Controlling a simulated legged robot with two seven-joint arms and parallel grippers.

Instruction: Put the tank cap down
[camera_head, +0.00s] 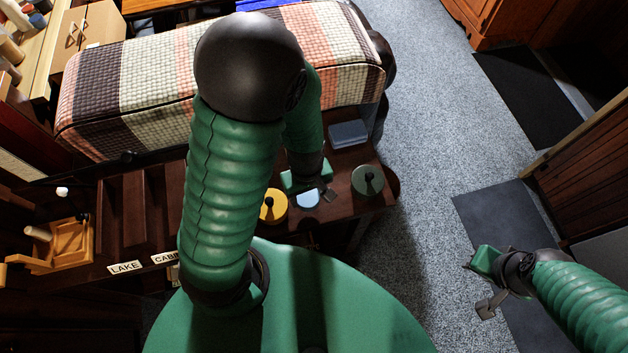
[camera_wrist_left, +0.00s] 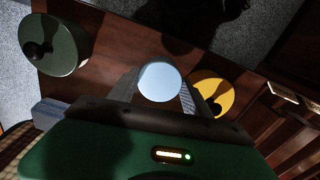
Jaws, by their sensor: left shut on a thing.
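A round light blue cap (camera_head: 308,199), which I take to be the tank cap, is between the fingers of my left gripper (camera_head: 314,194) over the dark wooden table. In the left wrist view the cap (camera_wrist_left: 160,82) shows as a pale disc, with a finger of the left gripper (camera_wrist_left: 160,94) on each side of it. The fingers are shut on it. Whether its underside touches the table is hidden. My right gripper (camera_head: 486,283) is empty, far to the right over the floor; its finger gap does not show clearly.
A yellow disc with a black knob (camera_head: 273,206) lies close left of the cap, and a green one (camera_head: 368,180) lies to its right on the dark table (camera_head: 340,208). A blue-grey block (camera_head: 348,133) lies behind. A plaid-covered bench (camera_head: 150,85) stands beyond.

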